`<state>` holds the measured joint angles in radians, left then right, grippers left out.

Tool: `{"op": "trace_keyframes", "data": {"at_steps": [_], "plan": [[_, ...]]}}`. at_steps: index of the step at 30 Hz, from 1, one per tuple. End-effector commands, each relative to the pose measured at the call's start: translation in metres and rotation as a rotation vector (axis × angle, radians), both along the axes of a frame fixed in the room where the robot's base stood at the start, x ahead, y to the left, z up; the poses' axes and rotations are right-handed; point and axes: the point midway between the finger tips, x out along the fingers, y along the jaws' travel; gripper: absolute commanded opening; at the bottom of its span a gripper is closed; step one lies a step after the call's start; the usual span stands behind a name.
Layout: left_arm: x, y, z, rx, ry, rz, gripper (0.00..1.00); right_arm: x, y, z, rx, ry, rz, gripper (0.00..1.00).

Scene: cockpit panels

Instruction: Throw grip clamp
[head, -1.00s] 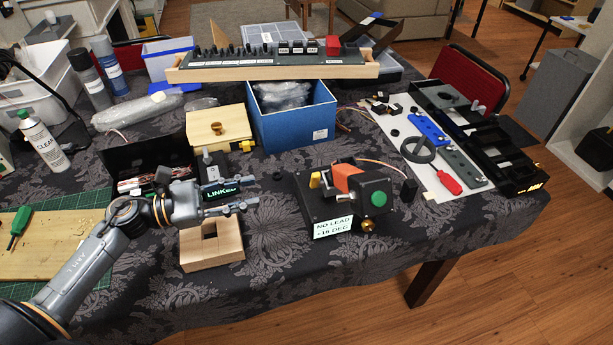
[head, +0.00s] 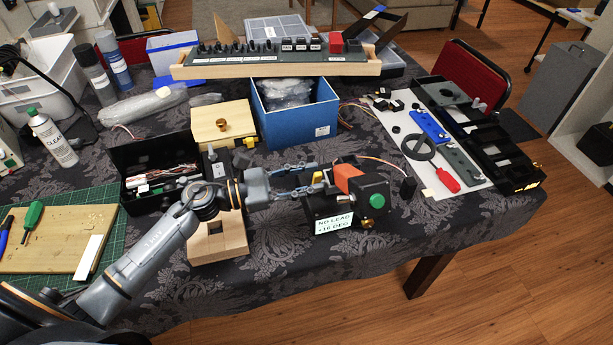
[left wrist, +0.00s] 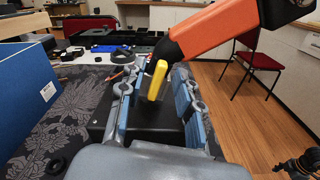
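The clamp unit is a black block (head: 375,186) with an orange arm (head: 349,179), a green round button (head: 377,201) and a white "NO LEAD +16 DEG" label (head: 334,223). A small yellow tab (head: 318,178) is at its left side. My left gripper (head: 312,180) reaches this tab from the left. In the left wrist view, the yellow tab (left wrist: 157,80) stands between the two spread fingers, with a gap visible beside it. The orange arm (left wrist: 215,30) slopes above the right finger. The fingers are open.
A wooden block (head: 218,243) lies beneath my left wrist. A blue box (head: 295,128) stands just behind the gripper. A black tray (head: 150,160) holds small parts at left. A white board (head: 432,150) with tools lies to the right. The tablecloth in front of the clamp is clear.

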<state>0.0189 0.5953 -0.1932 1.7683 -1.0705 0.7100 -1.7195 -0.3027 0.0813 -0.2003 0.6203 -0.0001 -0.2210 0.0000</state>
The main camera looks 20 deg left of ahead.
Motion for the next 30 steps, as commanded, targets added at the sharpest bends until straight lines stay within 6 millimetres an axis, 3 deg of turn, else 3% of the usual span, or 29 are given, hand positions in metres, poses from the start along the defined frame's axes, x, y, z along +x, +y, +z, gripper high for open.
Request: {"op": "trace_keyframes", "data": {"at_steps": [2,6,7,20,30], "plan": [[-0.0001,0.0001,0.0,0.0,0.0,0.0,0.3,-0.0036,-0.0008,-0.0003,-0.001,0.006,0.0,0.74],[-0.0001,0.0002,0.0001,0.0,0.0,0.0,0.01,-0.0037,-0.0007,-0.0003,-0.001,0.006,0.0,0.74],[-0.0002,0.0002,0.0002,0.0,0.0,0.0,0.0,-0.0035,-0.0008,-0.0003,-0.001,0.006,0.0,0.74],[0.0012,0.0013,0.0003,-0.025,0.037,-0.001,0.0,0.0021,-0.0003,-0.001,0.0,-0.003,0.0,0.74],[0.0084,0.0062,0.0014,-0.156,0.23,0.0,0.0,0.0026,0.0001,-0.0042,0.0,-0.004,0.0,0.74]]}}
